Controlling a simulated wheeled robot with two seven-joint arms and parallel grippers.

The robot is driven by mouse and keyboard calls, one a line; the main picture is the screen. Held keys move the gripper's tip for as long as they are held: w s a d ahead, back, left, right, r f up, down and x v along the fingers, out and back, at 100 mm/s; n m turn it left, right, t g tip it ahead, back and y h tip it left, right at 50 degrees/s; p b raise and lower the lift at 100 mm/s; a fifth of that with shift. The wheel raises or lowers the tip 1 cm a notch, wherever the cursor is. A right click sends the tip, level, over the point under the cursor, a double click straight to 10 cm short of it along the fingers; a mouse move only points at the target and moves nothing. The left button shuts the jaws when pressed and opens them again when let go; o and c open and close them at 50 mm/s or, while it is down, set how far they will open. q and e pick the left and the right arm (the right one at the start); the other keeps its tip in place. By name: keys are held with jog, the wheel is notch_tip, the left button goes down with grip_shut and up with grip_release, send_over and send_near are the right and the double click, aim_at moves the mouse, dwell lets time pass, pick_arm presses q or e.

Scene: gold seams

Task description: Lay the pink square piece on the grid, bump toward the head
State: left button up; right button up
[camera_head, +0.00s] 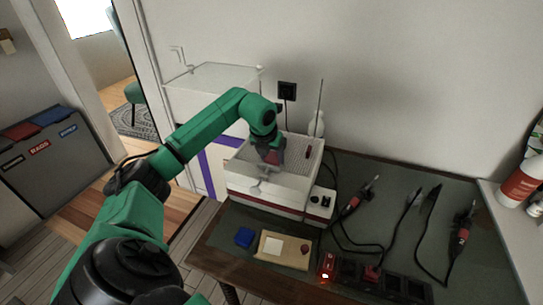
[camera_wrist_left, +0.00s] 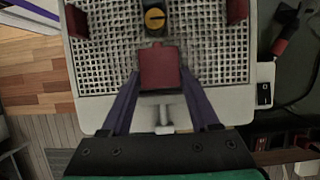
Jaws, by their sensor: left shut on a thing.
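The square piece (camera_wrist_left: 159,70) looks dark red in the left wrist view, with a small bump on its far edge pointing up toward a black head with a yellow disc (camera_wrist_left: 155,18). My left gripper (camera_wrist_left: 160,84) is shut on the piece, its purple fingers on either side. The white grid (camera_wrist_left: 105,60) spreads under and around it; I cannot tell whether the piece touches it. In the head view my left gripper (camera_head: 270,156) reaches down into the white open-topped machine (camera_head: 262,190), largely hiding the piece. My right gripper is not in view.
Dark red blocks (camera_wrist_left: 237,12) and (camera_wrist_left: 76,22) stand at the grid's sides. A blue block (camera_head: 244,237) and a tan board (camera_head: 270,257) lie in front of the machine. Tools with cables (camera_head: 352,205) and a dark rack (camera_head: 375,278) occupy the bench to the right.

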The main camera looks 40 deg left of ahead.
pick_arm(q)
jog(key=o, duration=1.5)
jog(key=shift+o, duration=0.2)
jog(key=shift+r+p, duration=2.85)
jog(key=shift+r, duration=0.65)
jog(key=shift+f, duration=0.1)
